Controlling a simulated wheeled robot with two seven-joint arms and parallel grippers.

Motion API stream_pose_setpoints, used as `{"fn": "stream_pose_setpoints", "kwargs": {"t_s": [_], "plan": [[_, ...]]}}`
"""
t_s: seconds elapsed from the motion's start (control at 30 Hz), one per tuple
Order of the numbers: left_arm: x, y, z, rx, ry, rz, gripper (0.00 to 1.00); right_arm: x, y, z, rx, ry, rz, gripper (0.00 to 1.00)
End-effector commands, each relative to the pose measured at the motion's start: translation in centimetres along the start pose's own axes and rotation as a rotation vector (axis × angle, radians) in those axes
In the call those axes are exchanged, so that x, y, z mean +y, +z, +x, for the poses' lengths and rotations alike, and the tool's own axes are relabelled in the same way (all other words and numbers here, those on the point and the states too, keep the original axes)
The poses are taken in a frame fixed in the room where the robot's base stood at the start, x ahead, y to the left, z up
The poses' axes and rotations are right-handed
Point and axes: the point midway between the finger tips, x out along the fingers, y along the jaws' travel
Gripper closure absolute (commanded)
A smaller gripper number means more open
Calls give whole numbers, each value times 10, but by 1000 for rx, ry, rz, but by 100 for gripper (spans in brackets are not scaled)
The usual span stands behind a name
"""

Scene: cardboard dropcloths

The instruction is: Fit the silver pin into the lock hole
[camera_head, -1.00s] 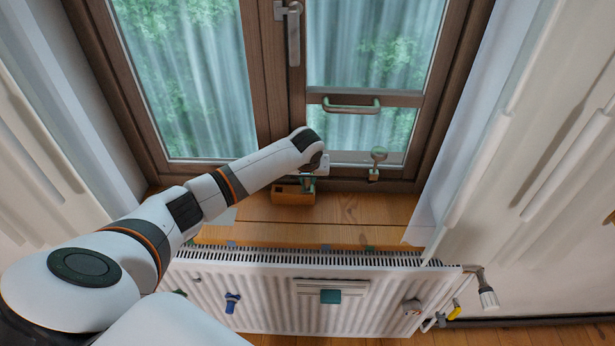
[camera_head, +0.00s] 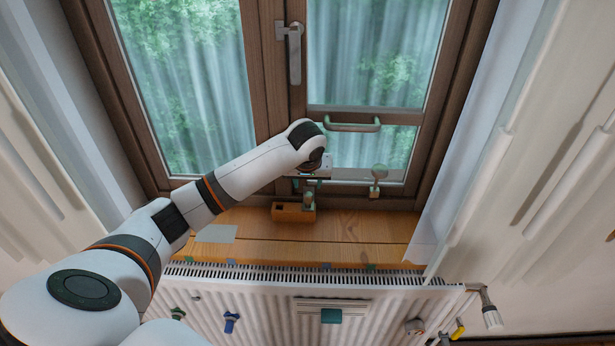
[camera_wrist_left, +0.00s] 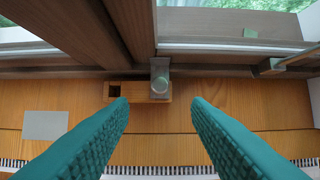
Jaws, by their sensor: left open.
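The silver pin (camera_head: 308,200) stands upright in an orange wooden block (camera_head: 284,212) on the window sill. In the left wrist view the pin's round grey top (camera_wrist_left: 160,84) shows at the right part of the block, with an empty dark square hole (camera_wrist_left: 115,90) to its left. My left gripper (camera_wrist_left: 160,104) is open, its teal fingers apart and empty, with the pin seen between and beyond the tips. In the head view its wrist is over the pin's area and its fingers are mostly hidden. I cannot make out the lock hole for certain. My right gripper is not in view.
A knobbed fitting (camera_head: 377,180) stands at the lower window frame, right of the block. A bar handle (camera_head: 352,125) crosses the right sash above it. A radiator (camera_head: 260,305) runs along the front. The sill (camera_head: 360,230) is clear to the block's right.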

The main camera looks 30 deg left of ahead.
Motion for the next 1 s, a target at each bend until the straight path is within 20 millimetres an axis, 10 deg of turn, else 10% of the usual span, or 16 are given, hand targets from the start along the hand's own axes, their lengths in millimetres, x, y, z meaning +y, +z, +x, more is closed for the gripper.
{"fn": "stream_pose_setpoints", "kwargs": {"t_s": [0.83,1.0], "plan": [[-1,-2,-28,3,-2,5,56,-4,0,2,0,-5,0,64],[-19,-48,-11,28,-39,126,56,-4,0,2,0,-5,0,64]]}}
